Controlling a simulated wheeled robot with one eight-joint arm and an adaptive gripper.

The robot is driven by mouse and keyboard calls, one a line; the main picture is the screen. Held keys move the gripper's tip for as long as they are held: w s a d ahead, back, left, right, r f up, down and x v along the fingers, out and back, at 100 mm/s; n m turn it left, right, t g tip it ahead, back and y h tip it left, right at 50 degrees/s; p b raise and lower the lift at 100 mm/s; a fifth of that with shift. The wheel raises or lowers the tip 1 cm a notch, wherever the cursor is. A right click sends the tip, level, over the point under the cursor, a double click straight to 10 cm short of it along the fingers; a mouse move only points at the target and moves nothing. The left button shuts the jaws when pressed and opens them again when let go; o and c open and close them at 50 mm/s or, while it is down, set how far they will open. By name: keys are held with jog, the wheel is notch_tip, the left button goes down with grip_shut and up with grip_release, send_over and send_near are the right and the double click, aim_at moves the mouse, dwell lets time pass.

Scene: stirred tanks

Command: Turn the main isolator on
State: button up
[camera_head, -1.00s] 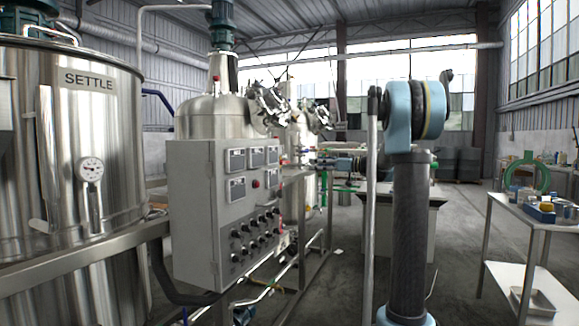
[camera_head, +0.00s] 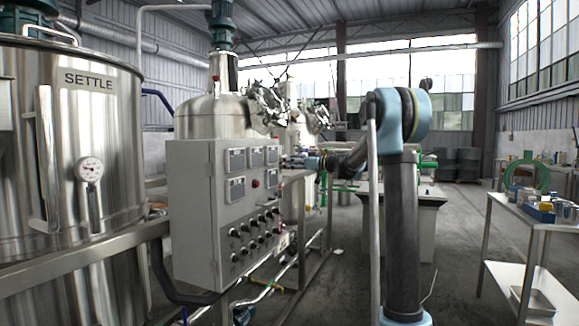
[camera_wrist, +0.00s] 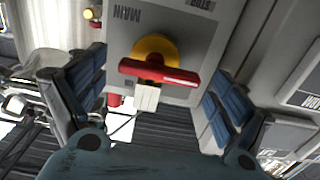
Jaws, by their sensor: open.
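In the wrist view the main isolator shows as a red bar handle (camera_wrist: 158,73) on a yellow round base (camera_wrist: 155,48), fixed to a grey plate (camera_wrist: 185,30) with the label MAIN. The handle lies nearly crosswise in the picture. My gripper (camera_wrist: 157,80) is open, with one blue-padded finger on each side of the handle. A gap shows between each pad and the handle ends. In the head view my gripper (camera_head: 295,162) is at the right side of the grey control cabinet (camera_head: 195,215). The isolator is not discernible there.
The cabinet front carries several meters and black knobs (camera_head: 245,240). The SETTLE tank (camera_head: 110,150) stands at the left. A white trolley (camera_head: 525,225) with items stands at the right. In the wrist view a small yellow and red device (camera_wrist: 90,14) shows at the upper left.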

jog(key=c, duration=1.1)
jog(key=shift+o, duration=0.3)
jog(key=shift+d, duration=0.15)
jog(key=m, duration=0.6)
jog(key=w+m, duration=0.1)
jog(key=m, duration=1)
jog(key=shift+w+d+r+m, duration=0.15)
jog(key=shift+m, duration=0.25)
